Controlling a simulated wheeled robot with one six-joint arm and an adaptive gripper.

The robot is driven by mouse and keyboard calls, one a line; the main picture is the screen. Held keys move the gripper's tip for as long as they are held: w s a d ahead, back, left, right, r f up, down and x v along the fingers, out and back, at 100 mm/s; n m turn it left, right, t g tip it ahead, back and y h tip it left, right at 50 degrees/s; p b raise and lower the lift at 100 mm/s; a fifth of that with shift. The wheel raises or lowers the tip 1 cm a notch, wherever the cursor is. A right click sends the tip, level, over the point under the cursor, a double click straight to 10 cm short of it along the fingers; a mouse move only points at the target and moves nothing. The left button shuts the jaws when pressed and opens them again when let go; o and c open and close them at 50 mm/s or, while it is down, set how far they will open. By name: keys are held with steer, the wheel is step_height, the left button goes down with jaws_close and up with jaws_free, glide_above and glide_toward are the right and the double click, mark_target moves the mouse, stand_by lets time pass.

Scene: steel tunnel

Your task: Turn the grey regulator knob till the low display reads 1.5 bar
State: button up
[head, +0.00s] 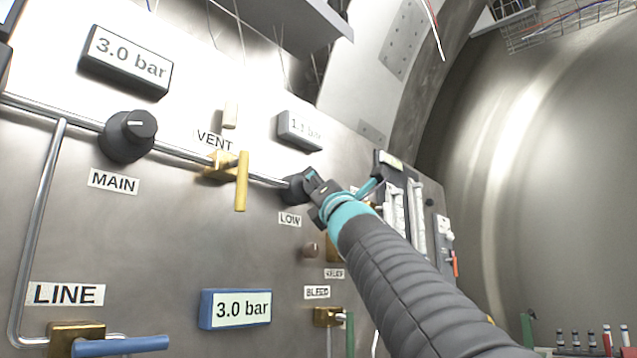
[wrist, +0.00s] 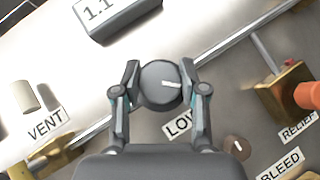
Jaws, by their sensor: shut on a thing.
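The grey regulator knob (wrist: 160,86) above the LOW label sits between the two fingers of my gripper (wrist: 160,88) in the wrist view. The fingers are shut on its sides, and its white pointer mark points to the right. In the head view the knob (head: 296,186) is partly hidden behind my gripper (head: 312,190). The low display (head: 300,130) is above the knob. In the wrist view this display (wrist: 110,14) shows "1.1", with the rest cut off by the frame edge.
The MAIN knob (head: 128,136) and its 3.0 bar display (head: 126,72) are at left. The yellow VENT handle (head: 242,182) hangs just left of my gripper. A blue-framed 3.0 bar display (head: 235,309) is below. An orange part (wrist: 309,95) by RELIEF is at right in the wrist view.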

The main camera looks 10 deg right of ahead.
steer(key=m+h, duration=0.1)
steer(key=m+g+h+p, duration=0.1)
steer(key=m, duration=0.1)
steer(key=m+h+p, duration=0.1)
steer(key=m+h, duration=0.1)
steer(key=shift+s+r, duration=0.1)
steer(key=shift+r, duration=0.15)
steer(key=shift+f+m+g+h, duration=0.15)
steer(key=shift+m+g+h, duration=0.75)
steer(key=shift+m+g, duration=0.8)
steer(key=shift+f+m, duration=0.1)
steer(key=shift+m, duration=0.5)
steer(key=o, duration=1.2)
steer(key=shift+c, duration=0.2)
steer(key=v, duration=1.1)
steer(key=shift+s+f, duration=0.3)
steer(key=shift+a, duration=0.1)
